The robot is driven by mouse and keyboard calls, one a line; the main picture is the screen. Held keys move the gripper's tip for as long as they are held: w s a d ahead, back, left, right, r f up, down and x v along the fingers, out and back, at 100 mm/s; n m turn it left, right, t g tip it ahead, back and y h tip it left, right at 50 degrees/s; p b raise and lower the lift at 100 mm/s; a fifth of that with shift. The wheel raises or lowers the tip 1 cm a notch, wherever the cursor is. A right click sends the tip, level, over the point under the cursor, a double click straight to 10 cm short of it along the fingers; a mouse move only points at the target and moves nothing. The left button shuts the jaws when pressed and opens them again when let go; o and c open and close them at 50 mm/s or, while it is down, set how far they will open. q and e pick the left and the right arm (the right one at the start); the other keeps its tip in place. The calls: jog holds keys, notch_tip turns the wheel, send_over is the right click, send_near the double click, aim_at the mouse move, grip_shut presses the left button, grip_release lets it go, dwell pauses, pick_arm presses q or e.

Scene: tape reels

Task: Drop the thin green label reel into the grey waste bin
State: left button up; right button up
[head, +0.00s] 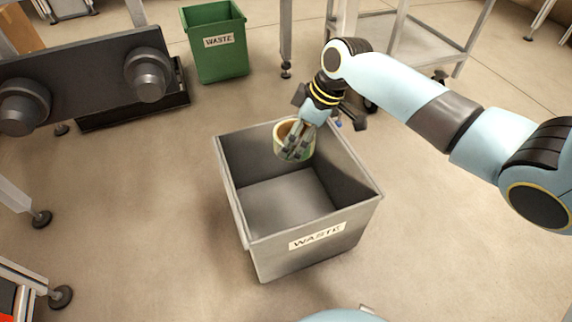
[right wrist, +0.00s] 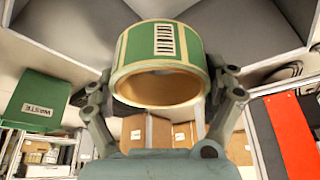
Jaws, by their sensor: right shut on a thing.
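The green label reel (right wrist: 140,48) has a tan core and a pale barcode-like patch on its side. It sits between the fingers of my right gripper (right wrist: 165,95), which is shut on it. In the head view the reel (head: 281,135) hangs at the far inner side of the grey waste bin (head: 316,238), over its opening. My right gripper (head: 299,145) partly covers the reel there. The bin is open at the top and its visible floor is bare. My left gripper is in neither view.
A green bin (head: 219,55) marked WASTE stands behind, at the upper left. A dark machine with two round knobs (head: 147,75) is at the left. Metal table frames stand at the back. The floor around the grey bin is clear.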

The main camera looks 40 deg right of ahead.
jog(key=o, duration=1)
jog(key=v, duration=1.2)
jog(key=shift+f, duration=0.1)
